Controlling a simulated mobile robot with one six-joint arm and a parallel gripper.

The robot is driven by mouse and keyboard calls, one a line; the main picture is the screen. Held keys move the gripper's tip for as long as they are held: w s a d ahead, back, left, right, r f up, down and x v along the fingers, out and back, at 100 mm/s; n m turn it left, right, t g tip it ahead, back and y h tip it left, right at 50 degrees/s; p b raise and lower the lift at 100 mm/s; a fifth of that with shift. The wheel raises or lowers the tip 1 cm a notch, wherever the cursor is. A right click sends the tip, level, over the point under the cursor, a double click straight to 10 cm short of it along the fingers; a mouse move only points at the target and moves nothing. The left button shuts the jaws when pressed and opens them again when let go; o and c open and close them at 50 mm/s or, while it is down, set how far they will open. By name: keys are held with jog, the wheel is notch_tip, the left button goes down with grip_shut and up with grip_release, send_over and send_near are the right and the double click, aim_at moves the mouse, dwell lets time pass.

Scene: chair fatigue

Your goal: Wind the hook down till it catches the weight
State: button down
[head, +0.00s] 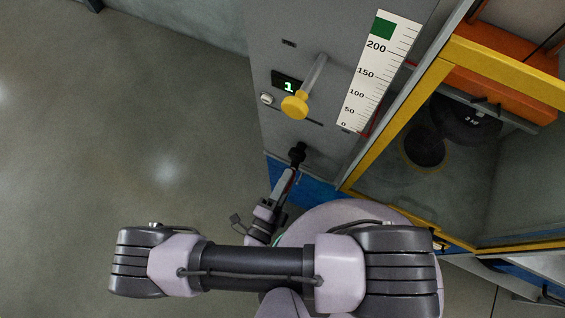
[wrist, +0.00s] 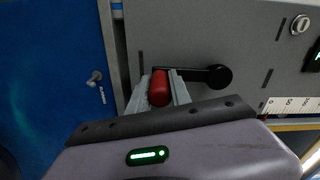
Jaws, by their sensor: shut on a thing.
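My gripper (wrist: 160,82) is shut on the red crank handle (wrist: 159,92) in the wrist view. The handle joins a black crank arm (wrist: 192,74) that runs right to a round black hub (wrist: 219,77) on the grey panel. In the head view my gripper (head: 283,187) is at the panel's lower end, just below the crank hub (head: 297,153), and the red handle is hidden. A dark round weight (head: 465,122) with pale markings is inside the yellow-framed bay at right. I cannot make out the hook clearly.
The grey panel carries a white scale (head: 378,72) with a green band at its high end, a display (head: 287,83) reading 1, and a yellow-knobbed lever (head: 294,106). The yellow frame (head: 405,118) borders the bay. Open floor (head: 130,120) lies to the left.

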jog(key=shift+d+f+n, duration=0.1)
jog(key=shift+d+n, duration=0.15)
jog(key=shift+n, duration=0.05)
jog(key=c, duration=1.2)
grip_release()
jog(key=shift+s+a, duration=0.15)
jog(key=shift+s, duration=0.1)
jog(key=p+v, duration=0.3)
jog(key=v, duration=1.4)
